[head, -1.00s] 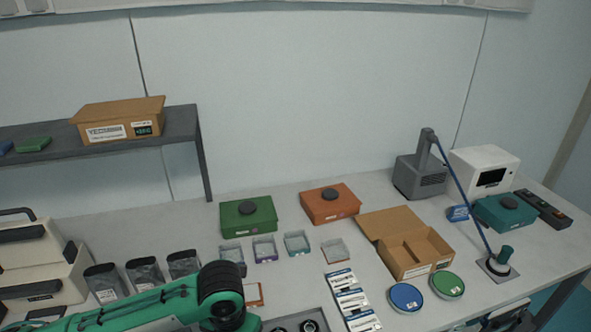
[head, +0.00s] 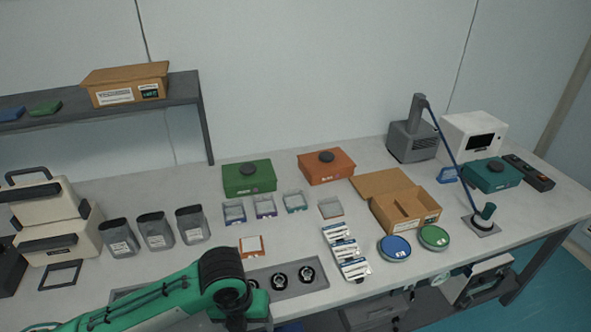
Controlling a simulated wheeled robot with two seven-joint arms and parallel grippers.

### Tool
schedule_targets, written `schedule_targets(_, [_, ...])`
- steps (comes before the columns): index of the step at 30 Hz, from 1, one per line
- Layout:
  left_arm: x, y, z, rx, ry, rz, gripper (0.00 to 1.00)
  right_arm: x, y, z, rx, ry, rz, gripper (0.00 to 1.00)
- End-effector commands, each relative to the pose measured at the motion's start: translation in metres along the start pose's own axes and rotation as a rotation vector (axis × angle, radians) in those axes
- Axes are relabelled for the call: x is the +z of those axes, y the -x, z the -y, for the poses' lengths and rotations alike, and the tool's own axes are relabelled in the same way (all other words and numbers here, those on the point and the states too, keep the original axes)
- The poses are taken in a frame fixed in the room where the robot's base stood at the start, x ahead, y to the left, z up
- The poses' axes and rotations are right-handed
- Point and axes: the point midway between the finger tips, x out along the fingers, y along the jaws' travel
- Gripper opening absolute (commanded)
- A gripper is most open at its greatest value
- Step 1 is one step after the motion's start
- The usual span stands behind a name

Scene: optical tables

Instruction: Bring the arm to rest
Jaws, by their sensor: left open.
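My left arm is green with black joints and comes in from the lower left of the head view. It bends down at a black joint in front of the table's grey tray (head: 318,283). My left gripper (head: 245,314) is at the bottom edge of the picture, low and partly hidden by the arm, its fingertips hard to make out. It is open, and I see nothing held in it. My right gripper is not in view.
The grey tray with round black pieces (head: 306,274) and an orange-edged card (head: 251,247) lie close to the arm. Dark pouches (head: 156,231), a green box (head: 249,179), an open cardboard box (head: 405,212) and round tins (head: 394,248) stand further back. Bare tabletop (head: 120,275) shows at left.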

Motion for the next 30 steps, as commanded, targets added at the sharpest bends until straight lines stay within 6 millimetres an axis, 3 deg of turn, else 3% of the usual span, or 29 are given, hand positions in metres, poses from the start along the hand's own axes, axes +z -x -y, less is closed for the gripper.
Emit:
schedule_targets(8, [-0.018,-0.009,0.023,-0.134,0.372,0.022,0.66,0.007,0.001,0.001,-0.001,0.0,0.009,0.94])
schedule_targets(16, [-0.035,-0.016,0.027,-0.297,1.008,0.012,0.66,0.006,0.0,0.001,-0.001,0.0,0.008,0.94])
schedule_targets(23, [-0.052,-0.026,0.001,-0.378,1.601,-0.011,0.66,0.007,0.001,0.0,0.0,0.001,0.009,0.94])
schedule_targets(30, [-0.083,-0.04,-0.053,-0.403,2.231,0.007,0.66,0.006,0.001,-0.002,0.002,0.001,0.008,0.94])
